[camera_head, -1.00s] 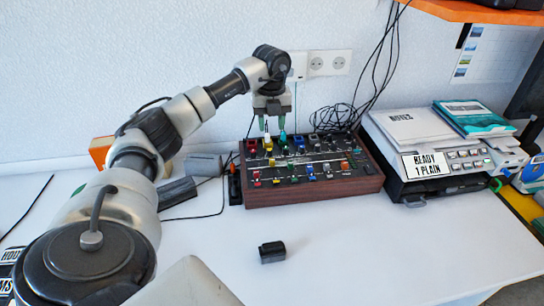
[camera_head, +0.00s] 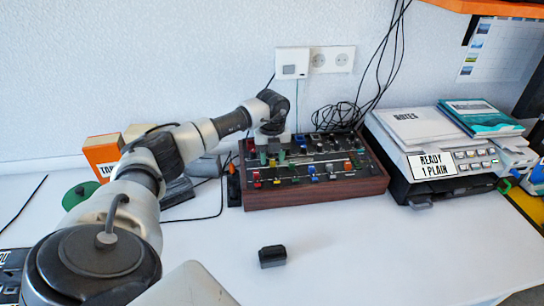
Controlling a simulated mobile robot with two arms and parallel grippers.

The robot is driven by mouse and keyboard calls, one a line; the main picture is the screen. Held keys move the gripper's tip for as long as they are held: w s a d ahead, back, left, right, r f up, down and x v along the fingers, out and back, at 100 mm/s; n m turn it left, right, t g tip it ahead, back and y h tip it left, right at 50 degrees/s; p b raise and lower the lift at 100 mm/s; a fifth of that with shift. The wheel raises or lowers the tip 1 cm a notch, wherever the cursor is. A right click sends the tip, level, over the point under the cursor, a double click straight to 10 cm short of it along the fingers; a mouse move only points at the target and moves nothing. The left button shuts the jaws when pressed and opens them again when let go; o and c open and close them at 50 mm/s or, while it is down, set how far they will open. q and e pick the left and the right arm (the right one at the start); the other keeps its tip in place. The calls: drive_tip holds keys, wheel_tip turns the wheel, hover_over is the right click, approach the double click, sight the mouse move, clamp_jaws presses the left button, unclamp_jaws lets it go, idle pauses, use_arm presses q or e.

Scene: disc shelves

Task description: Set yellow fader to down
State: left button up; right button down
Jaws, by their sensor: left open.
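The control box (camera_head: 318,197) has a dark panel in a wooden case and stands on the white table against the wall. Its panel carries several small coloured caps and knobs. A small yellow cap (camera_head: 277,182) shows in the panel's left front part. My right gripper is not in view.
A grey machine (camera_head: 440,185) with notes and a teal book (camera_head: 480,118) on top stands right of the box. A small black block (camera_head: 272,256) lies in front. An orange box (camera_head: 103,154) stands at the back left. Cables run behind the control box. The front right table is clear.

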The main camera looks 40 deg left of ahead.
sight(275, 174)
use_arm(q)
drive_tip(key=shift+f, duration=0.2)
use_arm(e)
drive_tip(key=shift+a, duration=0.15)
use_arm(q)
drive_tip(key=shift+c, duration=0.4)
clamp_jaws()
